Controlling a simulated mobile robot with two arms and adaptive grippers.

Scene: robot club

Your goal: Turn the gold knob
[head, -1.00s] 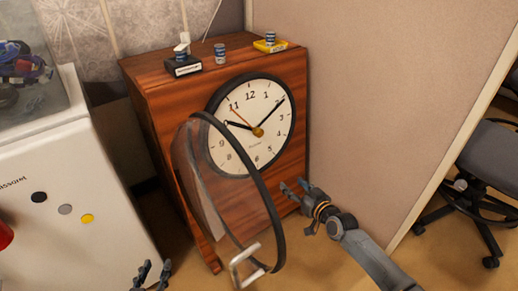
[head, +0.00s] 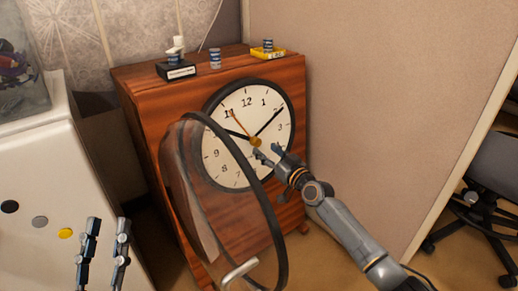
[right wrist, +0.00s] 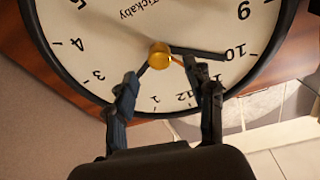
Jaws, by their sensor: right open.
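The gold knob (head: 256,142) is at the centre of the white clock face (head: 226,168), where the hands meet. It also shows in the right wrist view (right wrist: 159,55), a little beyond and between my fingertips. My right gripper (head: 267,152) is open and empty just in front of the clock face, close to the knob. In the right wrist view its two fingers (right wrist: 160,75) stand apart, one on each side of the knob; I cannot tell whether they touch it. My left gripper (head: 108,224) is open and empty at the lower left, away from the clock.
The round glass door (head: 264,186) of the clock stands swung open to the left, with a metal handle (head: 240,271). Small cans and boxes sit on the wooden cabinet (head: 137,80). A white cabinet (head: 40,150) is at left, a partition (head: 390,100) and chair (head: 495,170) at right.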

